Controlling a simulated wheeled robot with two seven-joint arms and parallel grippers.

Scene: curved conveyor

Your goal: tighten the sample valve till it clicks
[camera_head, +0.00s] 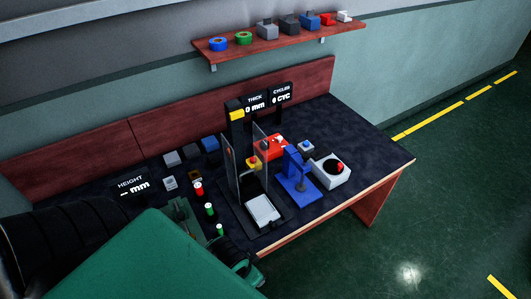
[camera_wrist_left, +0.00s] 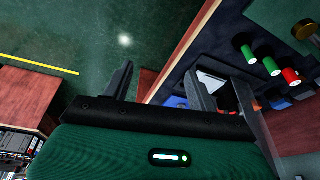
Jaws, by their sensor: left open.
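I cannot tell for certain which part is the sample valve. A round brass-coloured knob (camera_wrist_left: 305,29) shows at the right edge of the left wrist view, partly cut off, beside green and red cylinders. My left gripper (camera_wrist_left: 160,92) is open, its dark fingers wide apart with nothing between them. My right gripper is not in view.
The dark-topped table (camera_head: 370,150) carries a black stand with clear panels (camera_head: 232,170), a blue press-like fixture (camera_head: 294,180), a white box with a red button (camera_head: 330,171) and several small blocks. A shelf (camera_head: 280,44) hangs behind. The table's right end is clear.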

